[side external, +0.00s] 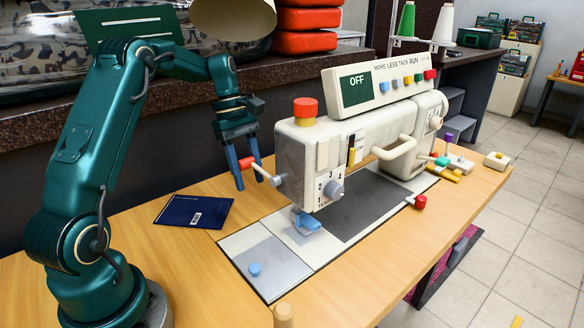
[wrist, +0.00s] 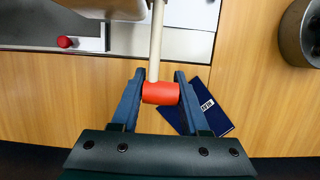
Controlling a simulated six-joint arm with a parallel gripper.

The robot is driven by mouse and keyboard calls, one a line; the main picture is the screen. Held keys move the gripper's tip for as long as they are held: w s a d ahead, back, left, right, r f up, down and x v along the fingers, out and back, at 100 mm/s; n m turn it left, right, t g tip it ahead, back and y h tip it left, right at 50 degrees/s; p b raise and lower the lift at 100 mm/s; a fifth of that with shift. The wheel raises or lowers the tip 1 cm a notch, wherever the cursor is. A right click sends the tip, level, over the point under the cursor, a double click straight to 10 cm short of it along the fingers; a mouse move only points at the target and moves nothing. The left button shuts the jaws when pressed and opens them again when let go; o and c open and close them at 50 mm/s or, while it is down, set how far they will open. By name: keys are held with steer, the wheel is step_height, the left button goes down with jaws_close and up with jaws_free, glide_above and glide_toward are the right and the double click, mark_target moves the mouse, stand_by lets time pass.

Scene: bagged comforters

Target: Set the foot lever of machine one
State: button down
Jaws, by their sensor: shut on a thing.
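A cream sewing machine (side external: 300,148) stands on the wooden table. A pale lever (side external: 262,173) with a red knob (side external: 250,162) sticks out from its left end, tilted up toward the knob. My gripper (side external: 247,178) points down and is shut on the red knob. In the wrist view the red knob (wrist: 160,93) sits between the two blue fingers of my gripper (wrist: 160,76), and the pale lever (wrist: 157,45) runs away from it toward the machine. The blue presser foot (side external: 306,222) is under the machine head, beside the numbered dial (side external: 333,189).
A dark blue booklet (side external: 195,211) lies on the table left of the machine. The machine's display (side external: 356,88) reads OFF. A red knob (side external: 420,201) sits at the bed's right side. Thread cones (side external: 444,24) stand behind. The table front is mostly clear.

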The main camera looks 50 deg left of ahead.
steer(key=shift+d+f+h, duration=0.35)
steer(key=shift+f+h, duration=0.35)
steer(key=shift+h, duration=0.35)
steer(key=shift+d+f+h, duration=0.35)
steer(key=shift+f+h, duration=0.35)
steer(key=shift+h, duration=0.35)
steer(key=shift+f, duration=0.1)
steer(key=shift+c, duration=2)
jaws_free()
steer(key=shift+a+r, duration=0.4)
steer(key=shift+r, duration=0.1)
steer(key=shift+v, duration=1.95)
